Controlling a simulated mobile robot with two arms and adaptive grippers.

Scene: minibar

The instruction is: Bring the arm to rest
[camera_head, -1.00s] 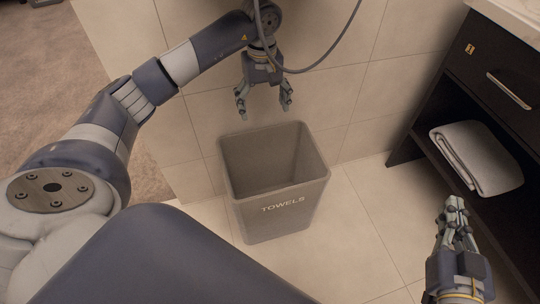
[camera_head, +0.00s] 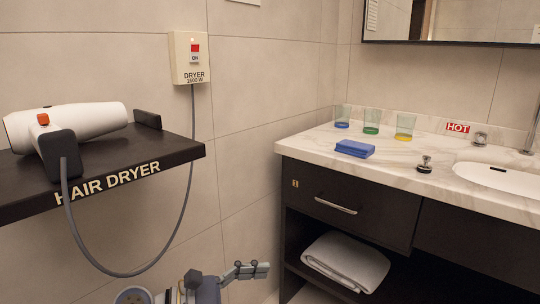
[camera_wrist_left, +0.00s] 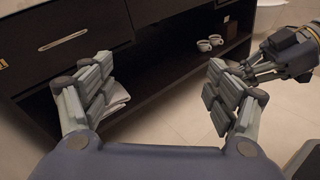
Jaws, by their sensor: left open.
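My left gripper (camera_head: 258,270) shows at the bottom edge of the head view, pointing right toward the dark cabinet; most of its arm is out of frame. In the left wrist view its two fingers (camera_wrist_left: 160,95) stand wide apart with nothing between them. The folded towel on the lower shelf shows behind the left finger, apart from it as far as I can tell. My right gripper (camera_wrist_left: 250,72) shows at the upper right of the left wrist view, its jaw state unclear. It is out of the head view.
A hair dryer (camera_head: 85,125) lies on a wall shelf (camera_head: 110,165), its cord hanging low. The cabinet (camera_head: 345,205) has a drawer and a towel (camera_head: 345,260) below. Glasses (camera_head: 372,121) and a blue item (camera_head: 355,149) stand on the counter. White cups (camera_wrist_left: 210,43) sit on the shelf.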

